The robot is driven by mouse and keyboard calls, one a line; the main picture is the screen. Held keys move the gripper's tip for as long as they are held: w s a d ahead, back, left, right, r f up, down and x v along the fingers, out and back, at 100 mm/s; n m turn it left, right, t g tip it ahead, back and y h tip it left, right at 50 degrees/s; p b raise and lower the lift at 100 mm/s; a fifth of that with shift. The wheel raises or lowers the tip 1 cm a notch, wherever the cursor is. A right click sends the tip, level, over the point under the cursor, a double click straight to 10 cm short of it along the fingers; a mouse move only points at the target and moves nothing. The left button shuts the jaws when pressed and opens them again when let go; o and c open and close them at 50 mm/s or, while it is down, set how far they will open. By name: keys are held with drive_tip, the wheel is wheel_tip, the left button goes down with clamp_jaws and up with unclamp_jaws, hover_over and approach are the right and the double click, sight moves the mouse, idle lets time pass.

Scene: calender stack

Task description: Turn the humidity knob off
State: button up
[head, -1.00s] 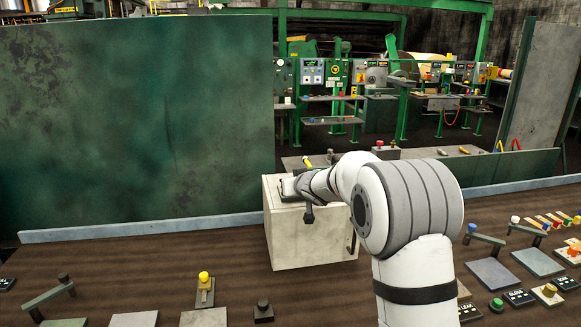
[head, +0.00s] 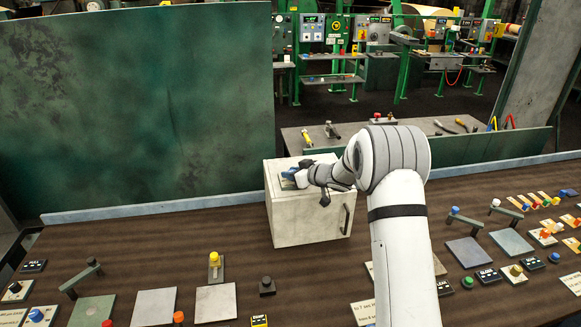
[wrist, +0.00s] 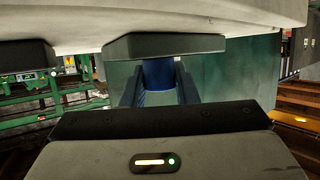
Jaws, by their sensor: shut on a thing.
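My gripper (head: 297,179) is over the top of a pale box (head: 310,217) in the head view. In the wrist view its dark fingers (wrist: 159,92) are closed on the sides of a blue knob (wrist: 158,72). In the head view a small blue and teal patch (head: 287,180) shows beside the gripper on the box top; the gripper covers most of it. No label naming the humidity knob can be read, and the knob's pointer direction cannot be told.
The box has a dark handle (head: 347,219) on its front and stands on the brown table (head: 190,240). Several knobs, levers and flat plates lie along the table's near edge and right side. A tall green panel (head: 140,110) stands behind on the left.

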drive_tip(key=shift+w+r+n+g+y, duration=0.1)
drive_tip(key=shift+r+n+g+y, duration=0.1)
drive_tip(key=shift+n+g+y, duration=0.35)
drive_tip(key=shift+n, duration=0.25)
drive_tip(key=o, duration=0.9)
drive_tip(key=shift+a+f, duration=0.1)
drive_tip(key=shift+f, duration=0.05)
drive_tip(key=shift+c, duration=0.2)
drive_tip(key=shift+o, duration=0.6)
drive_tip(key=b+v, duration=0.2)
drive_tip(key=v, duration=0.5)
drive_tip(key=shift+s+d, duration=0.25)
drive_tip(key=shift+d, duration=0.15)
drive_tip(key=shift+r, duration=0.2)
